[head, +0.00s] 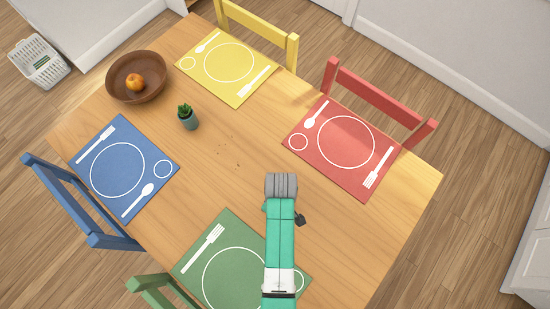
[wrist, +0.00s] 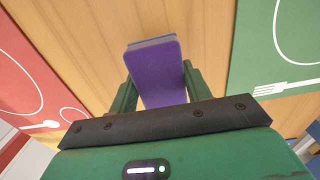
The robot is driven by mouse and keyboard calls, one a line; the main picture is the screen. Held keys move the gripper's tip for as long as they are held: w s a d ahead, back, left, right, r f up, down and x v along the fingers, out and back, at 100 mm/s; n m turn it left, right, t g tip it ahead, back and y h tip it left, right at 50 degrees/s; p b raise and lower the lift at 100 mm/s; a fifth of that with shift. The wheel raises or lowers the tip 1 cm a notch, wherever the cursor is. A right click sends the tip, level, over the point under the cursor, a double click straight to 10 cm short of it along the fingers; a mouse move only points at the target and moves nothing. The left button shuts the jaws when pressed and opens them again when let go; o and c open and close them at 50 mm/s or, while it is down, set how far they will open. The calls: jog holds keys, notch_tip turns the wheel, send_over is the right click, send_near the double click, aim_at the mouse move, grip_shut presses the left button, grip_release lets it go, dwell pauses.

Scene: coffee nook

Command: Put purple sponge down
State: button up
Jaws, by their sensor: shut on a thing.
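The purple sponge (wrist: 155,72) shows in the wrist view, with a grey-blue layer along its far edge. My gripper (wrist: 158,82) is shut on it, with one green finger at each side. The sponge is over bare wood between the red placemat and the green placemat. I cannot tell whether it touches the table. In the head view my arm hides the sponge and the fingers.
The wooden table (head: 232,172) carries red (head: 314,142), green (head: 200,262), blue (head: 90,163) and yellow (head: 240,95) placemats. A small potted plant (head: 188,118) and a brown bowl (head: 122,92) with an orange fruit stand farther back. Dark specks lie mid-table. Chairs surround the table.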

jog(key=w, duration=0.1)
jog(key=w+a, duration=0.1)
jog(key=w, duration=0.1)
jog(key=w+b, duration=0.1)
jog(key=w, duration=0.1)
jog(key=shift+a+f, duration=0.25)
jog(key=shift+f, duration=0.05)
notch_tip(320, 180, down, 4)
jog(key=shift+s+r+b, duration=0.1)
jog(key=shift+r+b, duration=0.15)
jog(key=shift+b, duration=0.15)
jog(key=o, duration=0.6)
jog(key=shift+f, duration=0.1)
jog(key=o, duration=0.4)
jog(key=shift+o, duration=0.2)
